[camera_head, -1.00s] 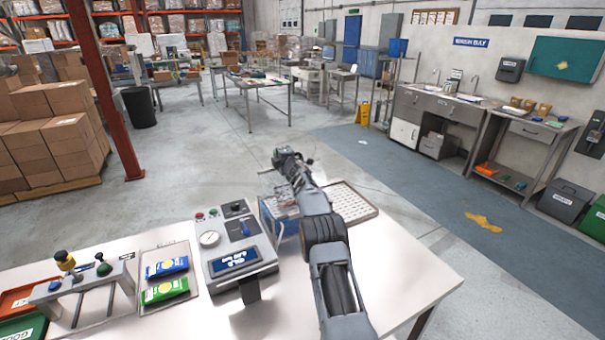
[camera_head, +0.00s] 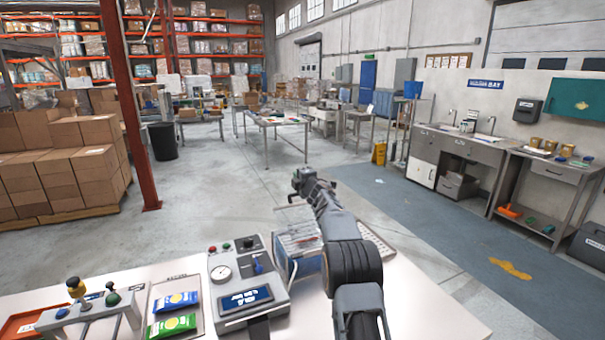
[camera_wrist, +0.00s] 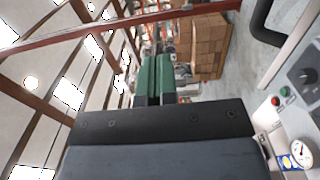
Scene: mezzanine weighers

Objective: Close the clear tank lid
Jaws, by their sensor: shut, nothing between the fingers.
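The clear tank (camera_head: 305,268) stands on the white table just right of the grey gauge box, partly hidden behind my arm. A clear panel that looks like its lid (camera_head: 293,217) shows above the tank, raised and tilted. Its exact angle is hard to tell. My gripper (camera_head: 302,178) is above and beyond the tank in the head view, close to the upper part of the lid; I cannot tell whether they touch. In the wrist view my gripper's green fingers (camera_wrist: 154,76) are together with nothing between them. The tank and lid are not clearly seen there.
The gauge box (camera_head: 240,268) with buttons stands left of the tank. Blue and green packets (camera_head: 177,302) lie on a tray further left, beside a grey stand (camera_head: 98,312). A perforated tray (camera_head: 372,243) lies right of my arm. Open floor is beyond the table.

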